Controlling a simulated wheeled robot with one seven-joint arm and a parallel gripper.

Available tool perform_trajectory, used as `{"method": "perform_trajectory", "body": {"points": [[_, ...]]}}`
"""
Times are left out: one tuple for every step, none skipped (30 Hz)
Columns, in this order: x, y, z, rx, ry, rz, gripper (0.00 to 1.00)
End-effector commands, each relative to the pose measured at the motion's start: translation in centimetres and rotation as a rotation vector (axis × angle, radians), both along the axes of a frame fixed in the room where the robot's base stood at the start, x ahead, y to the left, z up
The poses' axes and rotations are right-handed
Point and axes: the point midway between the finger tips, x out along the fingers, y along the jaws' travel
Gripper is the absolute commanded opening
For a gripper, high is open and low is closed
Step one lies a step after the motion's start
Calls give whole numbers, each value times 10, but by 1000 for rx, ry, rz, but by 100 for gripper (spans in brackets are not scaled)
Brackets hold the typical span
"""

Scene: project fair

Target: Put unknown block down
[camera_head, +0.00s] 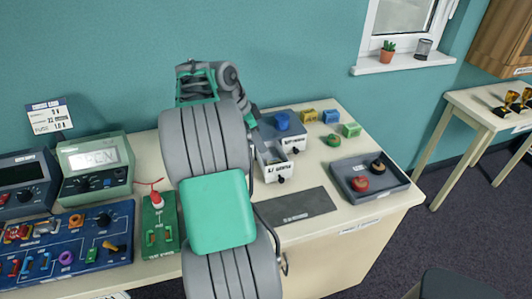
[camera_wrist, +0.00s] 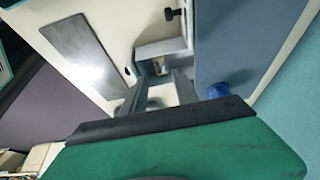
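My gripper (camera_wrist: 158,82) points down at the scale-like station at the back of the table. Its two dark fingers are apart, and a small pale, brownish patch shows between them in the wrist view. I cannot tell whether this is a held block or part of the fixture below. The light grey boxy fixture (camera_wrist: 165,50) lies just beyond the fingertips; in the head view it is a white labelled box (camera_head: 273,166) beside my arm. I cannot identify the unknown block for certain. In the head view my arm hides the fingertips.
Yellow (camera_head: 308,115), blue (camera_head: 330,116) and green (camera_head: 350,130) blocks stand at the back right. A bare dark grey plate (camera_head: 295,206) lies in front. Instrument panels (camera_head: 75,240) fill the left.

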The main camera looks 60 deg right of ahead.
Motion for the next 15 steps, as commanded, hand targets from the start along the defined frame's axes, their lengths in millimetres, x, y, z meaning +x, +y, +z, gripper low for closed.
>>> {"method": "perform_trajectory", "body": {"points": [[3,2,9,0,0,1,36],[3,3,12,1,1,0,36],[5,4,15,1,1,1,36],[5,5,17,1,1,1,36],[5,5,18,1,1,0,36],[6,6,19,1,1,1,36],[7,7,20,1,1,7,36],[9,9,21,3,1,25,36],[16,16,23,7,2,75,36],[25,26,26,12,2,138,36],[36,39,30,20,4,225,36],[54,63,35,31,8,377,36],[68,86,38,42,12,514,36],[83,114,41,53,17,671,36],[99,157,42,65,24,898,36]]}}
